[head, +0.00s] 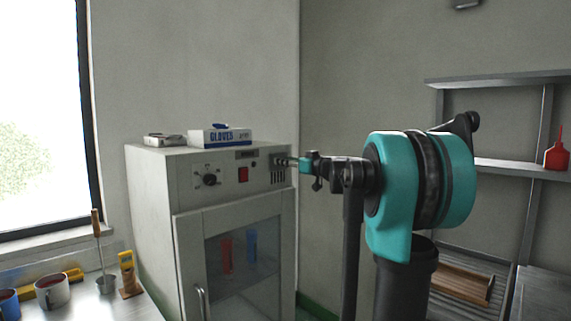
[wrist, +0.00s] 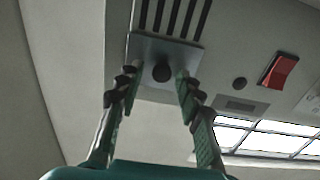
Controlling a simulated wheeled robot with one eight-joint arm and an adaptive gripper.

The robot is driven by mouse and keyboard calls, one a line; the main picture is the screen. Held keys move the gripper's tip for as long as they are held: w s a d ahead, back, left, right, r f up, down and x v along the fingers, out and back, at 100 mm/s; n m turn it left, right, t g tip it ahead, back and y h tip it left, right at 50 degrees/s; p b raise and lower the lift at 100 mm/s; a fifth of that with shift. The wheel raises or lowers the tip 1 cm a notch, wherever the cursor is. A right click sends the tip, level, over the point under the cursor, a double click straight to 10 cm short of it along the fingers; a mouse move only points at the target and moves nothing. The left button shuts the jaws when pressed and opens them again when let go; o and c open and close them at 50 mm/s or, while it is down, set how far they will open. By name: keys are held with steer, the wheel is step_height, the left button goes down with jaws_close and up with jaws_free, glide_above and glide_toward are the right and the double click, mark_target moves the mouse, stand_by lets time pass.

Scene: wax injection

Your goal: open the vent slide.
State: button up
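The vent slide shows in the wrist view as a light metal plate (wrist: 146,52) with a round black knob (wrist: 162,71). Dark vent slots (wrist: 172,16) run up from the plate's edge; whether the plate covers more of them cannot be told. My gripper (wrist: 159,74) is open, with one finger on each side of the knob and a visible gap to it on both sides. In the head view my gripper (head: 288,162) is at the upper right of the cabinet's front panel, by the vent slots (head: 278,176); it hides the knob there.
The white cabinet (head: 150,207) has a dial (head: 209,180), a red switch (head: 243,174) and a shut glass door (head: 243,240). A glove box (head: 220,136) lies on top. A bench with a mug (head: 52,291) is at left, shelves (head: 505,80) at right.

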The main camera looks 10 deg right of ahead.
steer(key=v, duration=1.2)
steer(key=s+a+f+m+g+h, duration=0.1)
steer(key=s+a+f+g, duration=0.3)
steer(key=f, duration=0.6)
steer(key=s+a+f+m+g+h, duration=0.1)
steer(key=s+a+f+h, duration=0.1)
steer(key=s+f, duration=0.6)
steer(key=s+a+f+m+g+h, duration=0.1)
steer(key=s+a+f+g, duration=0.25)
steer(key=f, duration=0.75)
steer(key=s+d+f+m+g+h, duration=0.1)
steer(key=s+d+f+m+h, duration=0.1)
steer(key=s+f, duration=0.6)
steer(key=s+d+f+m+g+h, duration=0.1)
steer(key=s+d+f+h, duration=0.3)
steer(key=s+f, duration=0.4)
step_height(320, 180, down, 2)
steer(key=shift+s+d+f+m+h, duration=0.3)
steer(key=shift+s+m, duration=0.1)
steer(key=shift+m, duration=0.2)
steer(key=shift+r, duration=0.1)
steer(key=shift+c, duration=0.6)
